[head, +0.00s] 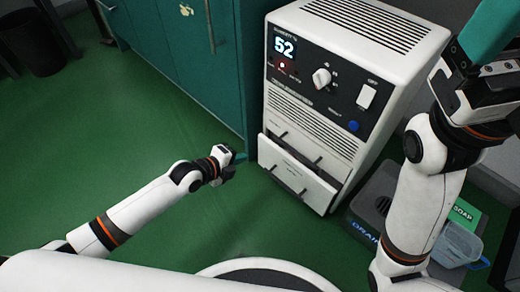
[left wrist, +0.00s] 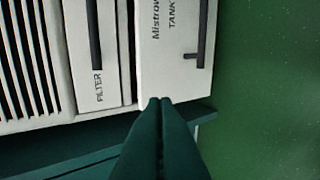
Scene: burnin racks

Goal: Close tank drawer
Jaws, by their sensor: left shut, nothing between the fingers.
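The white humidity machine (head: 345,80) stands on the floor. Its tank drawer (head: 297,180) is at the bottom of the front and stands out a little, with a dark gap along its upper edge. In the left wrist view the drawer (left wrist: 165,75) carries the label TANK and a dark handle slot. My left gripper (head: 241,156) is shut and empty at the left side of the drawer. Its fingertips (left wrist: 160,102) overlap the drawer's edge in the wrist view; contact is unclear. My right gripper (head: 492,30) is raised at the upper right, its fingers partly cut off by the frame.
The filter panel (left wrist: 104,55) lies just above the drawer. A teal cabinet (head: 195,50) stands to the left of the machine. A dark drain box (head: 375,200) and a blue container (head: 458,244) are at the right.

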